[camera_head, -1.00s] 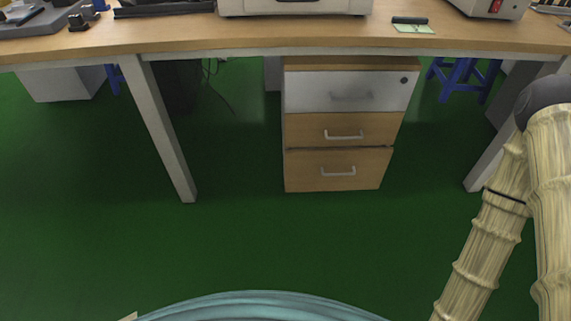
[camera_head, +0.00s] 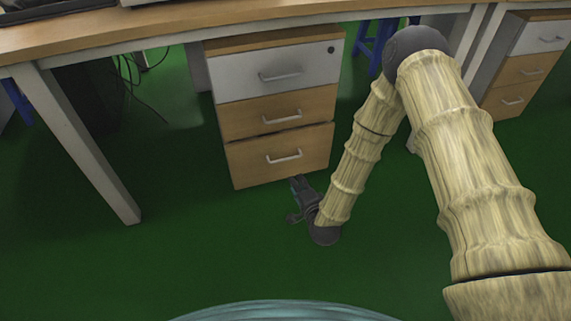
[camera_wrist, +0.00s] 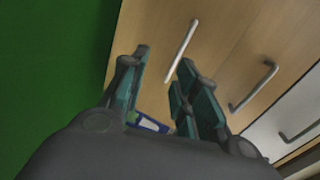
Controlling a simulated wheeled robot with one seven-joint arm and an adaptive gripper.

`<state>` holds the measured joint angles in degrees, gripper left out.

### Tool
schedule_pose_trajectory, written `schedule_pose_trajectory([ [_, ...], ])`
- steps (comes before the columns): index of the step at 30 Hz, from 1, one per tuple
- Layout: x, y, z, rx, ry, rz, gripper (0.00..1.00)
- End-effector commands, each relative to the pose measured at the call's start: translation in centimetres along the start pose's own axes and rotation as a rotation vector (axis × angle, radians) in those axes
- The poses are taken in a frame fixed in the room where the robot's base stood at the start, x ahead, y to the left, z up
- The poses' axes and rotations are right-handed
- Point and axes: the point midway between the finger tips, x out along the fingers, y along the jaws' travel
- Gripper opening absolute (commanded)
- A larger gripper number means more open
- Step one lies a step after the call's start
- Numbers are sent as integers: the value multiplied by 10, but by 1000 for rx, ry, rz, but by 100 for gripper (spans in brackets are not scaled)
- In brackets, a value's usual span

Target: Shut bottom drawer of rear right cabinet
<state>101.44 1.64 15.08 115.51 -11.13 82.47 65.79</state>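A cabinet with a white top drawer and two wood-coloured drawers stands under the table. Its bottom drawer (camera_head: 255,166) sits slightly proud of the drawer above, with a dark gap along its top edge. My gripper (camera_head: 297,182) is low, just in front of the bottom drawer's lower right part. In the wrist view, my gripper (camera_wrist: 165,60) has its fingers apart with nothing clearly held, facing the bottom drawer front and its handle (camera_wrist: 181,52). Whether the fingers touch the front cannot be told. A small blue-and-white patch (camera_wrist: 150,123) shows between the finger bases.
A second cabinet (camera_head: 520,70) of the same kind stands at the far right. A table leg (camera_head: 80,150) is at the left, with cables behind it. A blue stool (camera_head: 372,45) is partly hidden behind my arm. The green floor in front is clear.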

Motion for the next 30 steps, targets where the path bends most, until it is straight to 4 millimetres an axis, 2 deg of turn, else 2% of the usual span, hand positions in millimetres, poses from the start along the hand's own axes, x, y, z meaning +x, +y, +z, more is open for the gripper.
schedule_pose_trajectory([
  [3, 15, -18, 1, 77, 10, -77, 30],
  [6, 22, -24, 2, 103, 12, -104, 30],
  [11, 37, -25, 2, 107, 11, -107, 30],
  [24, 105, -31, 1, 104, 11, -106, 30],
  [30, 122, -34, 0, 104, 11, -104, 30],
])
